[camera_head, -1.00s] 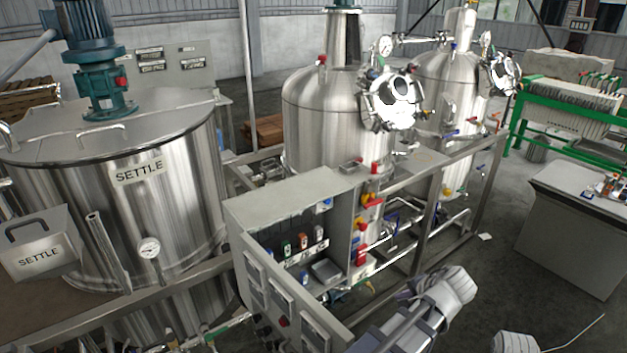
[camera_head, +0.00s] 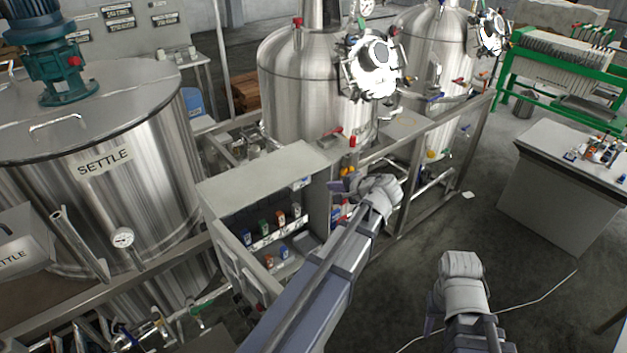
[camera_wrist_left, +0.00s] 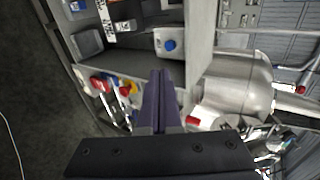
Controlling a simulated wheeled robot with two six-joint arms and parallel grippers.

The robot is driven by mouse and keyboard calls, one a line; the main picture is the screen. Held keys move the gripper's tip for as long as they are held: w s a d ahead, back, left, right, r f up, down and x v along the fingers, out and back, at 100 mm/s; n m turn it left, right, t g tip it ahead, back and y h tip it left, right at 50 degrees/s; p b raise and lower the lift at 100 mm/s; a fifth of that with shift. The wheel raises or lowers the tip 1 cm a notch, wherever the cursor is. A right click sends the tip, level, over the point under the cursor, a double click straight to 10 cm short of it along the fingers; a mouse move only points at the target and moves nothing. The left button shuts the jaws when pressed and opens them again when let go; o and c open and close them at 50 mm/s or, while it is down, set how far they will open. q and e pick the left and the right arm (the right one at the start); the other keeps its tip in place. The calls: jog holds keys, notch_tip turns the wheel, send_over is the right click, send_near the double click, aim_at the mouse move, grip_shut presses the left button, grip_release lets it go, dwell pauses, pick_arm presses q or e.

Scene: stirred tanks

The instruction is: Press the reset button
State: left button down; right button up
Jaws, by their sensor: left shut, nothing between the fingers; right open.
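A round blue button (camera_wrist_left: 170,45) on a small light-grey box is mounted in the open control cabinet; no label on it is readable. In the head view, a small pale box with blue (camera_head: 299,183) at the cabinet's upper right inside appears to be the same one. My left gripper (camera_head: 338,186) is shut and empty, just right of the cabinet. In the left wrist view its purple fingers (camera_wrist_left: 160,75) point toward the button's box, with the tips just below the button in the picture. Contact cannot be told.
The SETTLE tank (camera_head: 130,190) stands left, steel vessels (camera_head: 305,90) behind. A grey bench (camera_head: 565,190) stands right, with open floor before it.

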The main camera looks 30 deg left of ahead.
pick_arm(q)
jog(key=b, duration=0.5)
send_near(305, 181)
notch_tip(305, 181, down, 2)
jog(key=a, duration=0.1)
jog(key=w+a, duration=0.1)
jog(key=a, duration=0.1)
jog(key=shift+w+a+f, duration=0.15)
jog(key=shift+w+a, duration=0.15)
jog(key=shift+w, duration=0.05)
jog(key=shift+w+a, duration=0.25)
jog(key=shift+a, duration=0.35)
